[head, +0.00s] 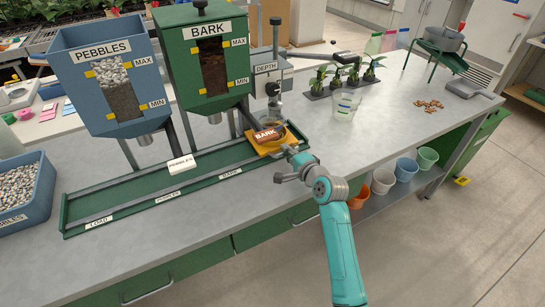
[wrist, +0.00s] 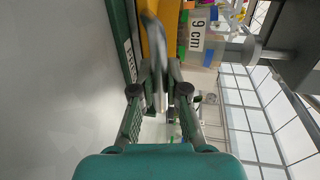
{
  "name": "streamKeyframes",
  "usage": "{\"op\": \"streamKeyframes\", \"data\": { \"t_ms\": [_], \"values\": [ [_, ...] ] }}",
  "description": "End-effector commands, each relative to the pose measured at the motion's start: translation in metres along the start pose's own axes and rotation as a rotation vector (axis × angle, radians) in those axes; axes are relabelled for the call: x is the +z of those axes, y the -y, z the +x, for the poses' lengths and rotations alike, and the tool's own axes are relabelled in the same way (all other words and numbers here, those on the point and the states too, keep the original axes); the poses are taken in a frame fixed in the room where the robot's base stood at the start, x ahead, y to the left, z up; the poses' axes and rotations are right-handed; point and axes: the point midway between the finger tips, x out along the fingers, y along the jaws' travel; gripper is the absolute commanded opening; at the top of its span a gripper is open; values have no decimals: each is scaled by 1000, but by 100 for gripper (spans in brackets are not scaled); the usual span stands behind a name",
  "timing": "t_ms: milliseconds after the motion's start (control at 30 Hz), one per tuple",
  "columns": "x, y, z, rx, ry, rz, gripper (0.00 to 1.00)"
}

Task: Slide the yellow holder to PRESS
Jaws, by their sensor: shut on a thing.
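The yellow holder (head: 262,149) is near the right end of the green track (head: 130,198), below the press with the DEPTH sign (head: 266,68). My gripper (head: 284,163) is at the holder's front right side. In the wrist view the gripper (wrist: 158,82) is shut on a thin grey handle (wrist: 156,55) beside the holder's yellow edge (wrist: 155,35). The track labels LOAD (head: 99,220), PEBBLES (head: 168,197) and BARK (head: 230,173) lie to the left. The PRESS label is not readable; a partly hidden label (wrist: 128,58) shows beside the holder.
The blue PEBBLES hopper (head: 108,82) and green BARK hopper (head: 207,70) stand over the track. A clear cup (head: 346,104) and potted seedlings (head: 343,78) stand to the right. The front bench top is clear.

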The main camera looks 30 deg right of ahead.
Motion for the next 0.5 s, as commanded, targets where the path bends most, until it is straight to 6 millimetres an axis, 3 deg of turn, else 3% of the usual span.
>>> {"op": "streamKeyframes", "data": {
  "t_ms": [200, 500],
  "values": [
    [-16, -1, 0, 2, 2, 2, 0],
    [-20, -1, 0, 2, -2, 0, 0]
  ]
}}
